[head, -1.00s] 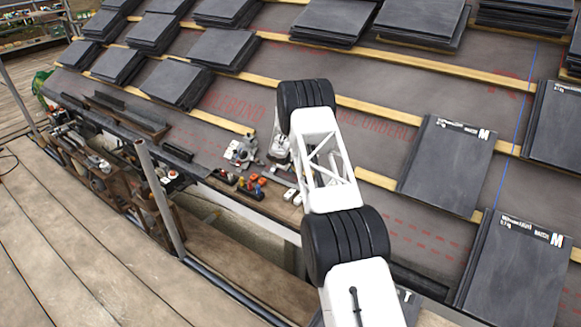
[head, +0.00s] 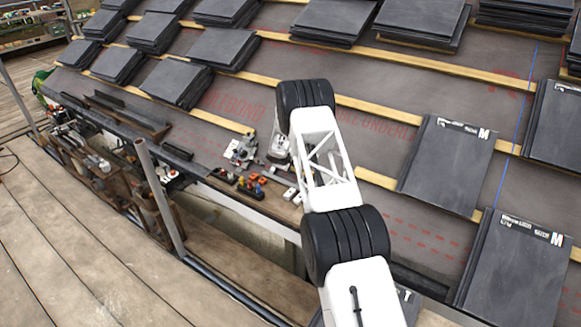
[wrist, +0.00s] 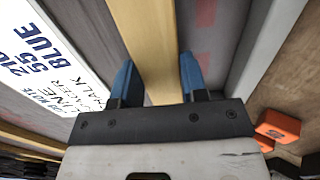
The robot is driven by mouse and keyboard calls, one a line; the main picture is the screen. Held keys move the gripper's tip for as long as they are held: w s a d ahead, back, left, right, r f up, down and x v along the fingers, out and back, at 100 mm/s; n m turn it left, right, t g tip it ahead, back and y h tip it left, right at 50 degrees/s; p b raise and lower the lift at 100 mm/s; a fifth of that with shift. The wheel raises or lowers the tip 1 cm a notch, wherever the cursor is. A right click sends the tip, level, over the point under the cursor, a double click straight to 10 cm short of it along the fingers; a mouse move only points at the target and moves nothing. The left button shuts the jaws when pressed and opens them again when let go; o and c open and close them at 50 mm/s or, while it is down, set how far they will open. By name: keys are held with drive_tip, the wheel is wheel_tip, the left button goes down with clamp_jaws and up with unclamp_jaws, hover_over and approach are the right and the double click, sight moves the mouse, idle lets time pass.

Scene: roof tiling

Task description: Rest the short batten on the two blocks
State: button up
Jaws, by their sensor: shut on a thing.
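In the wrist view, my gripper (wrist: 155,82) has its two blue fingers on either side of a pale wooden batten (wrist: 148,35), closed on it. The batten runs away from me between the fingers, and its far end is out of view. I take it for the short batten. In the head view my arm hides the gripper's fingers and the held batten. I cannot pick out the two blocks with certainty. An orange block-like piece (wrist: 278,126) lies right of the gripper in the wrist view.
A white label with blue chalk-line lettering (wrist: 55,50) is close on the left. Small tools (head: 250,185) lie along the roof's lower edge beside a metal pole (head: 160,200). Stacked slates (head: 448,165) stand to the right. Fixed battens (head: 450,67) cross the grey underlay.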

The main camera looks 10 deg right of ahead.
drive_tip(key=shift+a, duration=0.1)
drive_tip(key=o, duration=1)
drive_tip(key=shift+s+f, duration=0.1)
drive_tip(key=shift+c, duration=0.2)
drive_tip(key=v, duration=0.7)
idle(0.5)
